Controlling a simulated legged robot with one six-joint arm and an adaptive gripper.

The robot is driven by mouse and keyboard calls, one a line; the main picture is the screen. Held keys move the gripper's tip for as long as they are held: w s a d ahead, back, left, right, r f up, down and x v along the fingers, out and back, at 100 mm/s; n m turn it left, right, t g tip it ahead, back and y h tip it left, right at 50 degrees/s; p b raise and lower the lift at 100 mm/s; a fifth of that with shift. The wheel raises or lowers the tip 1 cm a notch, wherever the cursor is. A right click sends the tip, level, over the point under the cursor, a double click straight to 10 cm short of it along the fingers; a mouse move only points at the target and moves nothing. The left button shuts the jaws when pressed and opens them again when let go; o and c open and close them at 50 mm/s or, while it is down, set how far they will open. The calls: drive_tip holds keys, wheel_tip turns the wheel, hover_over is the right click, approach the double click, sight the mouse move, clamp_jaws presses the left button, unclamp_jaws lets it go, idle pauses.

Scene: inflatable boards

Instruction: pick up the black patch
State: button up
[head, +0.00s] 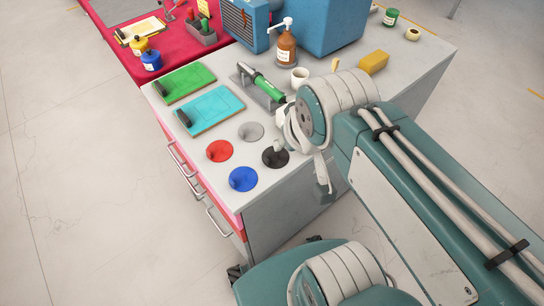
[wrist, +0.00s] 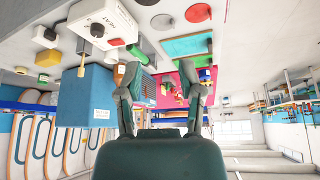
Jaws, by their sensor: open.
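The black patch (head: 275,157) is a flat dark disc near the front edge of the grey workbench (head: 330,140) in the head view. A red patch (head: 219,151), a grey patch (head: 251,131) and a blue patch (head: 243,180) lie around it. In the wrist view, which looks upside down, a dark disc shows at the top edge, cut off, beside the grey patch (wrist: 162,21). My gripper (wrist: 165,72) is open, with nothing seen between its fingers. In the head view my arm's end is up and right of the black patch; the fingers are hard to make out.
Green (head: 188,82) and cyan (head: 208,107) boards lie left of a green-handled tool (head: 267,87). A white cup (head: 299,76), brown pump bottle (head: 286,48), yellow block (head: 373,62) and blue box (head: 330,25) stand farther back. A red-topped table (head: 140,68) adjoins.

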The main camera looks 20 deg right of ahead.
drive_tip(key=n+g, duration=0.4)
drive_tip(key=g, duration=0.2)
hover_over(266, 158)
wheel_tip(266, 158, down, 15)
wheel_tip(266, 158, down, 11)
drive_tip(key=shift+f, duration=0.1)
clamp_jaws()
